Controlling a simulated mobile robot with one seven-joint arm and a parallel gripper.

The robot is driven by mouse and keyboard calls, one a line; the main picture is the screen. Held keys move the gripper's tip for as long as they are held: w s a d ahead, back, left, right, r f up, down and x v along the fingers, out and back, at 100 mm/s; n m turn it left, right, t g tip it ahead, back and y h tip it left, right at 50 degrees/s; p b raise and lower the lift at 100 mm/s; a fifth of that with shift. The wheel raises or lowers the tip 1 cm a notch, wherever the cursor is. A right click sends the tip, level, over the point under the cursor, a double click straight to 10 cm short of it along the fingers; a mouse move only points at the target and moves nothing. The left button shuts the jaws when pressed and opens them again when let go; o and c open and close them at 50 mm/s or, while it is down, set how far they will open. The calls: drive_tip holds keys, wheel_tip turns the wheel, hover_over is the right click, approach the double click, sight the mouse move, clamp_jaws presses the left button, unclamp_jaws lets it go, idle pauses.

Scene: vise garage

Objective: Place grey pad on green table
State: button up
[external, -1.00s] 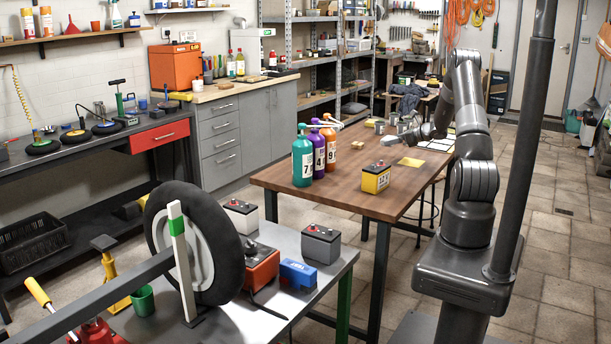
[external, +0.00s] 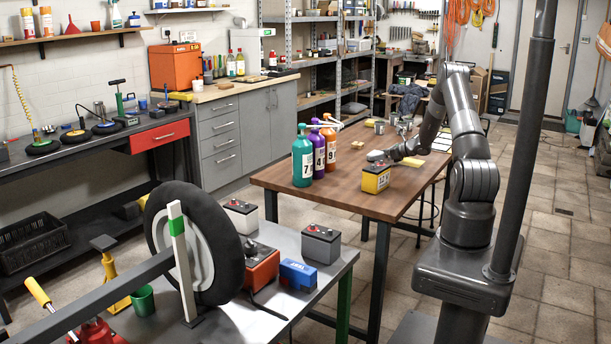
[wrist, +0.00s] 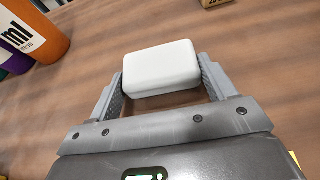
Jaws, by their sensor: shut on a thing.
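The grey pad (wrist: 160,68) is a small, pale block with rounded edges. My gripper (wrist: 163,80) is shut on it, one finger on each side in the wrist view. In the external view my gripper (external: 381,157) is low over the brown wooden table (external: 345,195), behind the yellow battery. The pad (external: 374,155) shows small there at the fingers. I cannot tell whether it touches the wood. The green table (external: 232,318), with green legs and a grey top, stands in the foreground, left of the wooden table.
Teal, purple and orange bottles (external: 303,158) stand on the wooden table, left of my gripper. The yellow battery (external: 376,179) is close in front. The green table carries a wheel (external: 222,245), dark battery (external: 321,243), blue box (external: 298,275) and orange-red box (external: 262,268).

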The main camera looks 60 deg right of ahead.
drive_tip(key=shift+f, duration=0.15)
drive_tip(key=o, duration=1)
drive_tip(key=shift+o, duration=0.2)
